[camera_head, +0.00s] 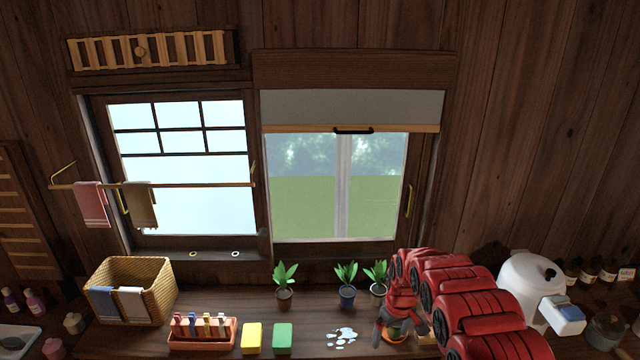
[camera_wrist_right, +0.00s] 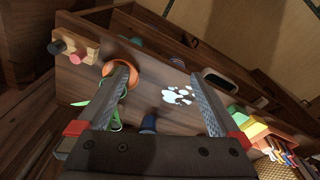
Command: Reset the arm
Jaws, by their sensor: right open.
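My right arm comes in from the right in the head view, and its gripper (camera_head: 391,328) points down over the counter. In the right wrist view the gripper (camera_wrist_right: 160,78) is open, its two fingers wide apart. An orange pot (camera_wrist_right: 126,66) shows behind the left finger; I cannot tell whether they touch. White spots (camera_wrist_right: 178,96) show on the wood between the fingers, and also left of the gripper in the head view (camera_head: 341,337). Nothing is seen held between the fingers. My left gripper is not in view.
Potted plants stand behind, one in a blue pot (camera_head: 347,296). Left are a green sponge (camera_head: 283,338), a yellow sponge (camera_head: 252,338), a terracotta planter (camera_head: 203,343) and a wicker basket (camera_head: 150,282). A white cooker-like appliance (camera_head: 522,283) stands right. A window (camera_head: 335,190) is behind.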

